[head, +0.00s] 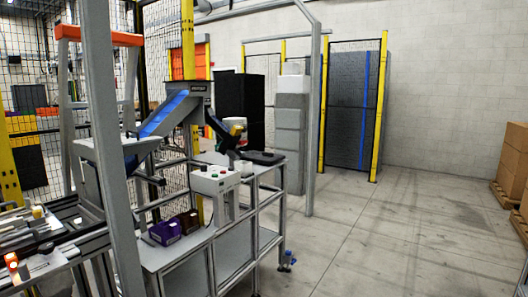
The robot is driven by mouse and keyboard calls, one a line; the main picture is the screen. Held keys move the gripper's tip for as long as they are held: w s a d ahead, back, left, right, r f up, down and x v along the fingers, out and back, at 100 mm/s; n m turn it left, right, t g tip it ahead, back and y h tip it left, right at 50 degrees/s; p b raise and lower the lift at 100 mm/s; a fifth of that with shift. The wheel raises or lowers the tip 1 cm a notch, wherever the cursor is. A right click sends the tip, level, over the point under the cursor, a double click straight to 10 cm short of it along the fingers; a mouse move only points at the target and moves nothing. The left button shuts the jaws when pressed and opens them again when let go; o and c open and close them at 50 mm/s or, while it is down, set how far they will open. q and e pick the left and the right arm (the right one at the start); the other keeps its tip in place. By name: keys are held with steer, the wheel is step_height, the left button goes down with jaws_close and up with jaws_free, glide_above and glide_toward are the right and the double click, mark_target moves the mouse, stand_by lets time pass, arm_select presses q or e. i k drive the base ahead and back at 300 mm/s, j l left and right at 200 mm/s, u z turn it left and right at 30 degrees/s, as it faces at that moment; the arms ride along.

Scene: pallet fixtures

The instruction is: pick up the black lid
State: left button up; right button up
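A flat black object (264,157), which looks like the black lid, lies at the far right end of the grey metal workbench (212,235). It is small in the head view, so its exact shape is hard to tell. A dark angled object stands just to its left. Neither of my grippers shows in this view.
A blue-belted conveyor (168,112) rises behind. A grey post (110,150) stands in front. Open floor lies right; stacked boxes (513,165) stand far right.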

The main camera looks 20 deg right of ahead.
mark_target(268, 158)
steer(key=z, duration=0.95)
steer(key=i+l+z, duration=0.15)
steer(key=i+z, duration=0.15)
steer(key=i, duration=0.15)
steer(key=i+z, duration=0.3)
steer(key=i, duration=0.15)
steer(key=i+l, duration=0.1)
steer(key=i, duration=3.95)
steer(key=i+u, duration=0.15)
steer(key=u, duration=0.25)
steer(key=i+u, duration=0.1)
steer(key=u, duration=0.3)
steer(key=i+u, duration=0.15)
steer(key=u, duration=1.7)
